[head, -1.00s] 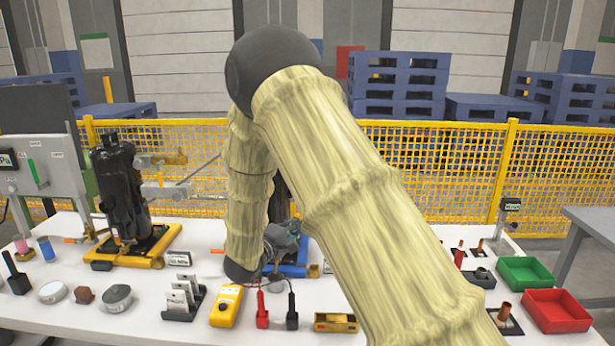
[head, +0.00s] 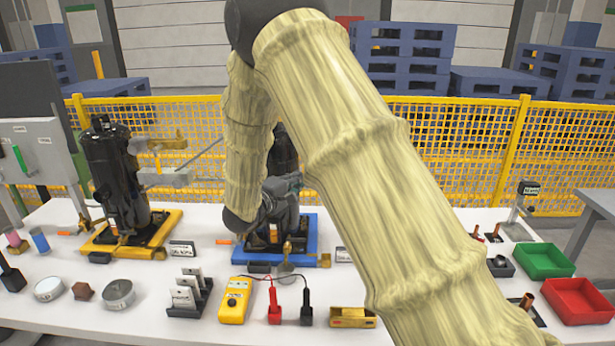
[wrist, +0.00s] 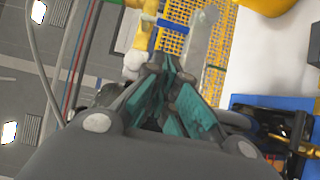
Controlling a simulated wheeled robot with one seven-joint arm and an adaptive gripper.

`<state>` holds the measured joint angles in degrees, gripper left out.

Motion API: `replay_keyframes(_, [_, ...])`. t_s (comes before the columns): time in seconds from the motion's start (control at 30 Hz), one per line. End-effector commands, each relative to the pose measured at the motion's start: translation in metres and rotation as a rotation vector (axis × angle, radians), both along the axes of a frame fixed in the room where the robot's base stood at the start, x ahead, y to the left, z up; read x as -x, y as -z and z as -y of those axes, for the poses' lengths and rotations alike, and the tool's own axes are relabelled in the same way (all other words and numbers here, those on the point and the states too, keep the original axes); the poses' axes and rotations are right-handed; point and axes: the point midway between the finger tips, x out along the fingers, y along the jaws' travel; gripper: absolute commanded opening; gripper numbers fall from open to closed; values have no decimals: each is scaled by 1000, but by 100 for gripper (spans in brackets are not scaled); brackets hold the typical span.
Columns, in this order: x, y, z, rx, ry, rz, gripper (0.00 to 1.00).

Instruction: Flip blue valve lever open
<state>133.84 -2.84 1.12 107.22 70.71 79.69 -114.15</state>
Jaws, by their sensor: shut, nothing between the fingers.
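In the wrist view a small blue bar, apparently the blue valve lever (wrist: 172,24), lies crosswise beside a yellow fitting at the top. My gripper (wrist: 172,66) has teal-padded fingers that are together and empty. Its tips point toward the blue bar and look a short way from it; I cannot tell whether they touch. In the head view my gripper (head: 284,192) is above the blue pallet (head: 309,240) with a black compressor (head: 284,150), partly hidden by my arm. The lever cannot be made out there.
Another black compressor (head: 113,175) stands on a yellow pallet (head: 165,228) to the left. A yellow meter (head: 236,300), a red probe (head: 274,305) and a card rack (head: 188,295) lie in front. Green (head: 543,261) and red (head: 580,301) bins are at right.

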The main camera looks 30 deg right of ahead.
Motion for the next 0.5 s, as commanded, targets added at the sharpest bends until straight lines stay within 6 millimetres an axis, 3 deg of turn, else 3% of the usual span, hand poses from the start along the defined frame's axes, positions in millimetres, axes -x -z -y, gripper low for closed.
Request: replay_keyframes(0.5, [-41,4,76,-2,-2,-6,0])
